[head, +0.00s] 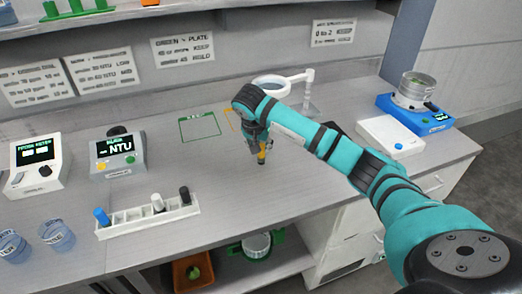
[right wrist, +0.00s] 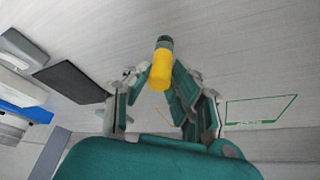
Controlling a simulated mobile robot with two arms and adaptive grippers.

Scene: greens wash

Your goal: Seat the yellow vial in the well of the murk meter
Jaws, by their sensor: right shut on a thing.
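My right gripper (head: 262,146) is shut on the yellow vial (head: 262,157) above the bench, right of the rack. In the right wrist view the vial's yellow part (right wrist: 160,72) sits between the fingertips, with a dark grey end (right wrist: 165,42) pointing away. The likely murk meter is the grey box with an NTU screen (head: 118,157), with yellow and green buttons, at the left of the bench. My left gripper is not in view.
A white rack (head: 128,231) holds blue, white and black-capped vials in front of the meter. Another meter (head: 37,163) stands further left, with blue-grey cups (head: 57,236) in front. A magnifier lamp (head: 270,83) stands behind my arm. The bench between rack and gripper is clear.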

